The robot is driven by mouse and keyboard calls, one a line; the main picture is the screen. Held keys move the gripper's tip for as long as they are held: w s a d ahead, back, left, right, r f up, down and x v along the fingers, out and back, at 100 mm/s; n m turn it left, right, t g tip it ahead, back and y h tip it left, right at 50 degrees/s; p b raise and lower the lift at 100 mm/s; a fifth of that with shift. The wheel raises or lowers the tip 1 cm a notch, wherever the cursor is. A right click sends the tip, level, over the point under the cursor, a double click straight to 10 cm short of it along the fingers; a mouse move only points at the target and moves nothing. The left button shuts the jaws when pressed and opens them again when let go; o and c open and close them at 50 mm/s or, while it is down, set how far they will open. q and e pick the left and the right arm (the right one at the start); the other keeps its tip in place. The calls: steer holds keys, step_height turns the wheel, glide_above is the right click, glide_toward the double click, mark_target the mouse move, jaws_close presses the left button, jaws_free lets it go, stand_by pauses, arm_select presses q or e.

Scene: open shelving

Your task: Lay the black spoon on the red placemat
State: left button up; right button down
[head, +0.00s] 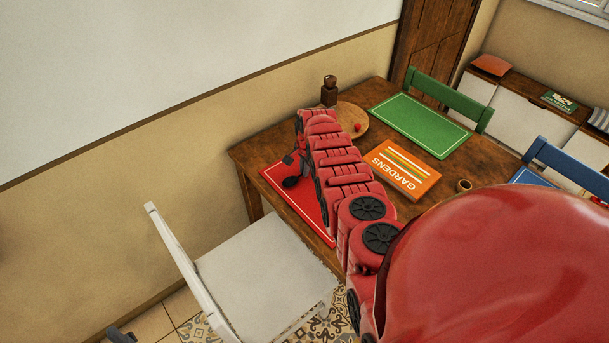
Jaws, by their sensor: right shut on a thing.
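The red placemat (312,205) lies at the left corner of the wooden table, partly covered by my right arm. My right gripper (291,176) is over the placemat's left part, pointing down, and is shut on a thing. That thing seems to be the black spoon; it is small and dark against the dark fingers, so its outline cannot be told apart. I cannot tell whether it touches the placemat. A dark piece at the bottom left edge may be part of my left gripper (120,336); its jaws cannot be made out.
The table (486,162) also holds an orange book (402,172), a round wooden board (352,120) with a small red thing, a pepper mill (329,92), a green placemat (420,124) and a small ring (464,185). A white chair (262,270) stands at the near side.

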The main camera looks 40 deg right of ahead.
steer(key=shift+r, duration=0.15)
steer(key=shift+s+f, duration=0.1)
steer(key=shift+f, duration=0.15)
steer(key=c, duration=1)
jaws_free()
steer(key=shift+r, duration=0.1)
